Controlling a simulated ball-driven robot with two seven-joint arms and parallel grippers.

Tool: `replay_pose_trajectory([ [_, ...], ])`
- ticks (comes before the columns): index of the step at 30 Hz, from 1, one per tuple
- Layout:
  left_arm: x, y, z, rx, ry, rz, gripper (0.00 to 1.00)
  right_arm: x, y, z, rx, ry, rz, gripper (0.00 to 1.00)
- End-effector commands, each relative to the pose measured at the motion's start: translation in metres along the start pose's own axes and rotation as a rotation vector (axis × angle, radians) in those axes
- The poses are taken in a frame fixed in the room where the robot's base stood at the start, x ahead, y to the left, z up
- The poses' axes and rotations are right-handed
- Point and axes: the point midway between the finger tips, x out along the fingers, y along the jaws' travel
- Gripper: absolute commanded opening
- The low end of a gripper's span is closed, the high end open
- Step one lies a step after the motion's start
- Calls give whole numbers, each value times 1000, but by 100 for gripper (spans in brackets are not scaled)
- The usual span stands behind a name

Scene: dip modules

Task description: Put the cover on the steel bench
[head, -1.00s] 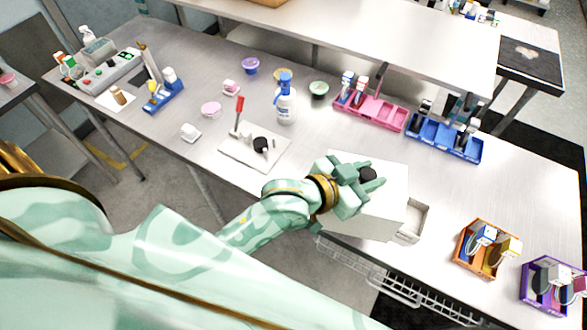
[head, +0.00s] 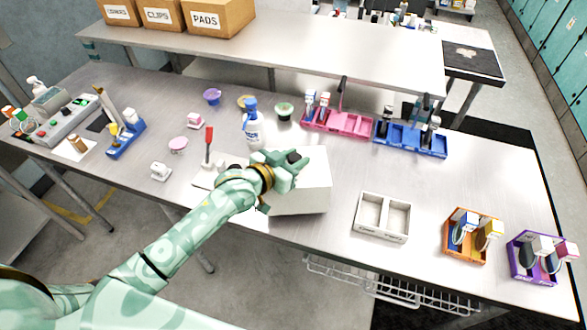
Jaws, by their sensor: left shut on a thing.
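The cover (head: 308,192) is a white box-like lid with a black knob (head: 293,157) on top. It is over the front middle of the steel bench (head: 330,150), left of a white two-compartment tray (head: 358,228). My left gripper (head: 287,168) is shut on the cover at its knob. The hand and forearm hide the cover's left side. I cannot tell whether its lower edge touches the bench. My right gripper is not in view.
A white mat with a red-handled tool (head: 208,147) lies left of the cover, partly hidden by my arm. Pink (head: 337,120) and blue (head: 410,138) racks stand behind right; orange (head: 466,240) and purple (head: 535,262) bins at right.

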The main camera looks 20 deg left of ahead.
Motion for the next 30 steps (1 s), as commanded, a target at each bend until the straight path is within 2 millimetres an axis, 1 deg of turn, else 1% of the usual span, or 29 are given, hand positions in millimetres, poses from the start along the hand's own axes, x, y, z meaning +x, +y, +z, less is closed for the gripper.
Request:
replay_pose_trajectory([
  [2, 5, -6, 6, 1, 1, -2, 0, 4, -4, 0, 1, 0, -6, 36],
  [6, 12, -6, 28, 0, -2, -1, 0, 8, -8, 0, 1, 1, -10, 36],
  [7, 13, -6, 31, 0, -1, -1, 0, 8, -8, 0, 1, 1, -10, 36],
  [9, 14, -6, 34, 0, 1, -1, 0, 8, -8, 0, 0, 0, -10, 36],
  [16, 14, -6, 34, 0, 2, -1, 0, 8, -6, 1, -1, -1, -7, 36],
  [20, 15, -6, 38, 1, 1, -1, 0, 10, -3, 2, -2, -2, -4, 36],
  [21, 15, -5, 37, 1, 1, -1, 42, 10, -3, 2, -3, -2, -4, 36],
  [22, 15, -5, 37, 1, 1, -1, 51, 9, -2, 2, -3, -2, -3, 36],
  [23, 14, -5, 37, 1, 1, -1, 53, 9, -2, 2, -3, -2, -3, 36],
  [30, 14, -5, 36, 1, 1, -1, 53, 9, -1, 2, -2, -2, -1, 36],
])
